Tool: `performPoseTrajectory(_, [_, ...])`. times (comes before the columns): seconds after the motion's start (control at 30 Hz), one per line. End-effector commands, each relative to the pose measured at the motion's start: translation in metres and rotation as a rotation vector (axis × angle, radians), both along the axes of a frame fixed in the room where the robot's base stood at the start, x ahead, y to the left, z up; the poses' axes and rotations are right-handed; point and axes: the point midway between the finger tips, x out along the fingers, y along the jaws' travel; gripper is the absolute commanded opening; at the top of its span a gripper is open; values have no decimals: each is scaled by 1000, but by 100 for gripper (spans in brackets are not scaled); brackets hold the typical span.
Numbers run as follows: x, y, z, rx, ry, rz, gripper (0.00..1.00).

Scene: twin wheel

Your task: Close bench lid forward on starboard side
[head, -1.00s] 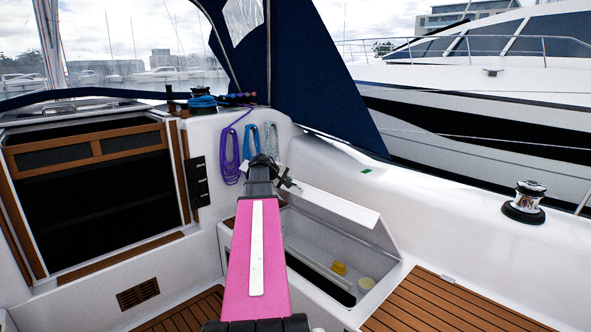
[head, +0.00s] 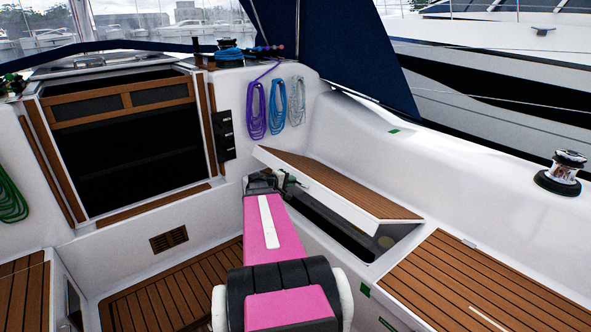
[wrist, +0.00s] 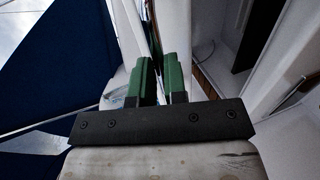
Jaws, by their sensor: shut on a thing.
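The forward starboard bench lid (head: 340,184) has a teak-slatted top and a white edge. In the head view it is tilted low over its locker, partly open, with a dark gap under its front edge. The locker opening (head: 385,243) shows below the lid at its near end. My gripper (head: 284,181) is at the lid's front edge, towards the forward end. In the wrist view the green fingers of my gripper (wrist: 159,82) are close together with a thin edge between them. Most of the locker's inside is hidden.
A closed teak bench section (head: 465,275) lies nearer on the right. A winch (head: 562,174) stands on the coaming. Coiled ropes (head: 277,103) hang on the forward wall. The dark companionway (head: 127,163) is at left, above the teak cockpit floor (head: 185,290).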

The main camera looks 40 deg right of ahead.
Motion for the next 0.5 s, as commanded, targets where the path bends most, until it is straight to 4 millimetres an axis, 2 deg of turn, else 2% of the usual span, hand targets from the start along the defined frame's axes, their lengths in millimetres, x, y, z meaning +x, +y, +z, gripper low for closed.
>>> performPoseTrajectory(0.03, [1,4,-13,-16,4,1,0])
performPoseTrajectory(0.5, [3,32,-108,-192,3,1,0])
